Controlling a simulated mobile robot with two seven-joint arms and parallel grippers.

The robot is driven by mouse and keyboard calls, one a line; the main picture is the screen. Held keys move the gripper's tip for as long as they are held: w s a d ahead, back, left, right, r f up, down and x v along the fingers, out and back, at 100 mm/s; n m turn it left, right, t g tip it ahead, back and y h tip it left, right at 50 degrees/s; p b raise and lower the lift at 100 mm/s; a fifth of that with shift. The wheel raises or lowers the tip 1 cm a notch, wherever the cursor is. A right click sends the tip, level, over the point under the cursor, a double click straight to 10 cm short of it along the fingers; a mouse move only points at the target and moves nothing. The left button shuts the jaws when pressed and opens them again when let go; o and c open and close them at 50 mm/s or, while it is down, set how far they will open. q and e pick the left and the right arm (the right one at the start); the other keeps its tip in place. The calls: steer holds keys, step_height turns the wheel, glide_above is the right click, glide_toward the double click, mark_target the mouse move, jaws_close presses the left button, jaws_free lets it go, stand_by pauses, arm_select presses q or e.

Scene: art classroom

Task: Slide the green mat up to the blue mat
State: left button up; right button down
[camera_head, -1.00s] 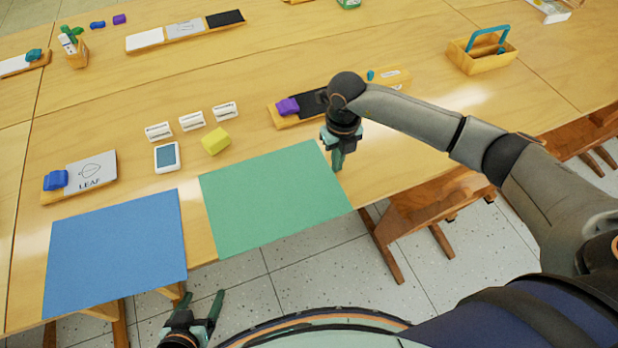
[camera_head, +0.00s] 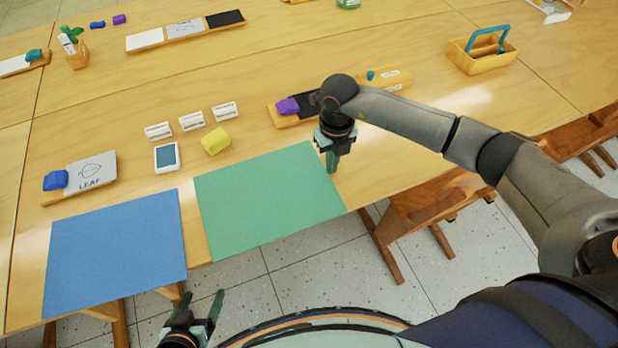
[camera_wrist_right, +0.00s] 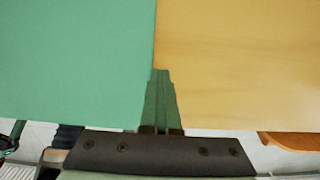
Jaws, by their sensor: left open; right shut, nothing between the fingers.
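The green mat (camera_head: 268,200) lies flat on the table, right of the blue mat (camera_head: 116,250). A narrow strip of bare wood separates the two mats. My right gripper (camera_head: 332,168) is shut and empty, pointing down at the green mat's right edge. In the right wrist view the shut fingers (camera_wrist_right: 161,85) are at the edge between the green mat (camera_wrist_right: 70,60) and bare wood. My left gripper (camera_head: 208,306) is open and empty, in front of the table's near edge, below the blue mat's right corner.
A yellow block (camera_head: 215,141), a white-framed blue tile (camera_head: 167,157) and several white labelled blocks (camera_head: 191,121) stand behind the mats. A LEAF board (camera_head: 92,170) with a blue piece lies behind the blue mat. The wood (camera_head: 400,150) right of the green mat is mostly clear.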

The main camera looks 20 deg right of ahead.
mark_target(319, 175)
steer(key=shift+s+a+f, duration=0.1)
steer(key=shift+s+a, duration=0.05)
steer(key=shift+a, duration=1.4)
stand_by(0.5)
steer(key=shift+d, duration=0.2)
steer(key=shift+d, duration=0.35)
steer(key=shift+r+p, duration=2.7)
steer(key=shift+r, duration=0.95)
steer(key=shift+f, duration=0.1)
